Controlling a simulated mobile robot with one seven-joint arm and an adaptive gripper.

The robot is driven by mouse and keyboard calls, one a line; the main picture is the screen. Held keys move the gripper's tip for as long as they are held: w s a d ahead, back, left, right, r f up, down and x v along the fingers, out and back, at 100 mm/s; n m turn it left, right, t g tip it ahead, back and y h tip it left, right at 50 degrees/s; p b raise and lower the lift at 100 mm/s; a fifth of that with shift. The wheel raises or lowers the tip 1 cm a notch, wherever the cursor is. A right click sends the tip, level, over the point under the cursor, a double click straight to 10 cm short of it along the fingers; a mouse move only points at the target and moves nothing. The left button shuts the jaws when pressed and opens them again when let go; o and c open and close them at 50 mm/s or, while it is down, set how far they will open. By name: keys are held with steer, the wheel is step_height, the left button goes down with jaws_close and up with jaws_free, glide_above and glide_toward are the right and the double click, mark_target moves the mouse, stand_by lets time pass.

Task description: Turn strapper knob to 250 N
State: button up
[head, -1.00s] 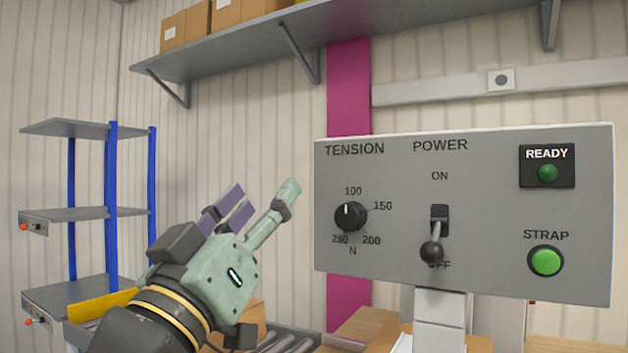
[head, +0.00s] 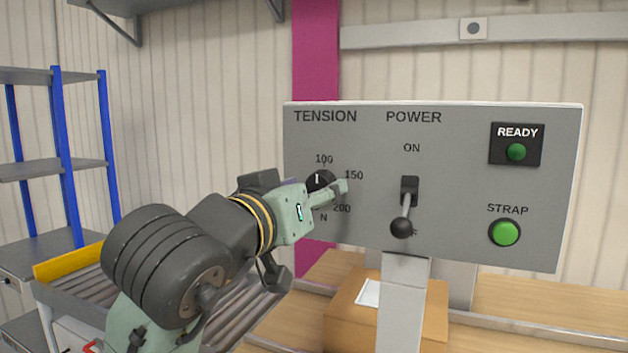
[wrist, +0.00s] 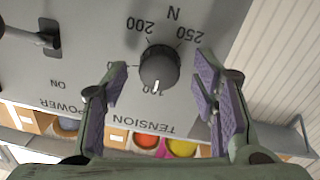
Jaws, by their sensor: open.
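The tension knob (head: 318,181) is a round black knob with a white mark on the grey strapper panel (head: 450,125). In the wrist view the knob (wrist: 159,68) shows whole, its white mark pointing at the 100 label. The scale also reads 150, 200 and 250 N; in the head view my gripper hides the 250. My gripper (head: 328,190) is in front of the knob. In the wrist view its open fingers (wrist: 160,85) stand on either side of the knob, with a gap on both sides.
The power lever (head: 401,222) to the right of the knob points down toward OFF. A green strap button (head: 504,232) and a dark green ready lamp (head: 516,152) are at the panel's right. A cardboard box (head: 345,315) sits below the panel.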

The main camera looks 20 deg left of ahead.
steer(key=shift+w, duration=0.55)
steer(key=c, duration=1.2)
